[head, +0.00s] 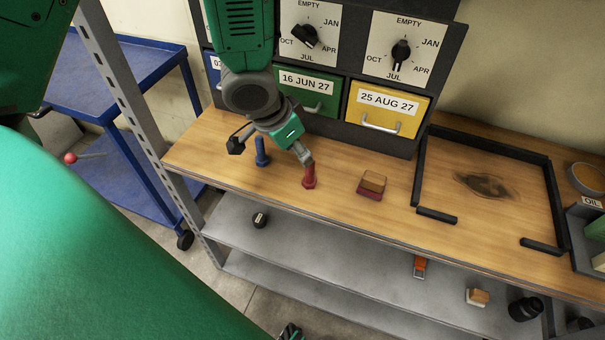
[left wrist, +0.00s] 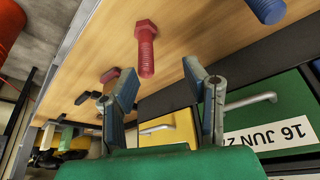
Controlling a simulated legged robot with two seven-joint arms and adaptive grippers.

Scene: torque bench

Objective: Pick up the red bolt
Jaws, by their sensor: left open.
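The red bolt (head: 309,177) stands upright on its head near the front edge of the wooden bench top. In the left wrist view the red bolt (left wrist: 147,50) shows its hex head and threaded shank, ahead of the gap between the fingertips. My left gripper (head: 271,153) is open and empty, its fingers spread wide. In the head view one fingertip overlaps the top of the red bolt; I cannot tell whether they touch. In the left wrist view both fingers of the left gripper (left wrist: 162,78) appear clear of the bolt. My right gripper is not in view.
A blue bolt (head: 261,152) stands left of the red one, close to the gripper. A wood-topped block with a dark red base (head: 371,185) lies to the right. Behind are green (head: 309,98) and yellow (head: 387,108) drawers. A black frame (head: 437,215) borders the right side.

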